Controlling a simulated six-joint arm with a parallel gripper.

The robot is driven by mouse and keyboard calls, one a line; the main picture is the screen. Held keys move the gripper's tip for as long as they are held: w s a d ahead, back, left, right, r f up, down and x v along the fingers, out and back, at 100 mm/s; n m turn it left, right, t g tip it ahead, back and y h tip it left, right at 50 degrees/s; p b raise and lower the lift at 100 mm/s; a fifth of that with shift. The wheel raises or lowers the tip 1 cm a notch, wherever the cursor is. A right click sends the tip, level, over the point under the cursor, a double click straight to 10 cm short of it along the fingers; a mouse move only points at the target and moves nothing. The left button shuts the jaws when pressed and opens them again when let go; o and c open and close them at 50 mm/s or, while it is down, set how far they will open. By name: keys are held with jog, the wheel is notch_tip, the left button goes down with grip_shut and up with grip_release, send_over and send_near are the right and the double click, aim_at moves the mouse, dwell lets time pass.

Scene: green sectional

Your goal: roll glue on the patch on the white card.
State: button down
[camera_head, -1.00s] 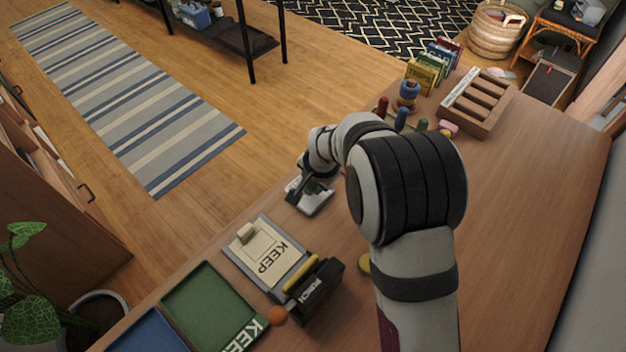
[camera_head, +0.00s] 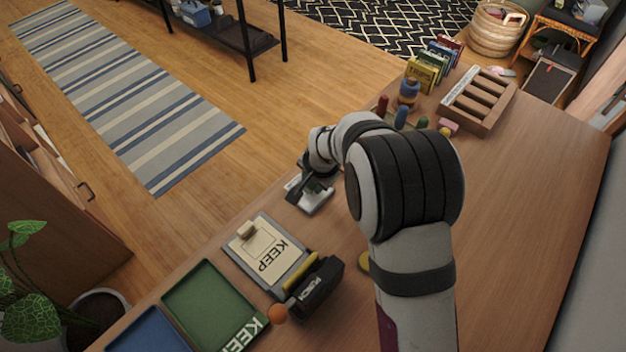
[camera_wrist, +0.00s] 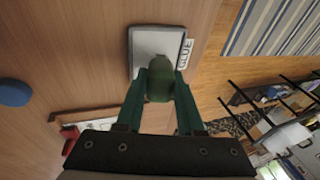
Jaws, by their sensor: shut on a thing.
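My gripper (camera_wrist: 160,82) is shut on a dark green rounded tool (camera_wrist: 159,88), held between its green fingers. In the wrist view, the tool overlaps a pale pad in a grey-rimmed tray (camera_wrist: 131,48) labelled GLUE; whether it touches the pad is unclear. In the head view, my gripper (camera_head: 318,184) is over this small tray (camera_head: 312,206) at the table's left edge, hiding part of it. A cream card (camera_head: 262,249) with a patch outline and the word KEEP lies on a grey board (camera_head: 240,255), away from my gripper. No plainly white card can be made out.
A black punch (camera_head: 318,287) with a yellow bar stands beside the board. Green (camera_head: 182,298) and blue (camera_head: 124,337) trays lie nearer the front. Coloured pegs and a wooden rack (camera_head: 496,117) stand farther back. The table's right side is clear.

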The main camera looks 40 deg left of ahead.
jog(key=shift+f, duration=0.1)
jog(key=shift+r, duration=3.55)
jog(key=w+d+r, duration=0.3)
jog(key=d, duration=0.5)
jog(key=w+d+r, duration=0.3)
jog(key=d, duration=0.5)
jog(key=w+d+r, duration=0.3)
jog(key=d, duration=0.5)
jog(key=s+d+r, duration=0.2)
jog(key=d+r, duration=0.2)
jog(key=d, duration=0.4)
jog(key=s+d+r, duration=0.3)
jog(key=d, duration=0.6)
jog(key=shift+s+r, duration=0.35)
jog(key=shift+w+a, duration=0.1)
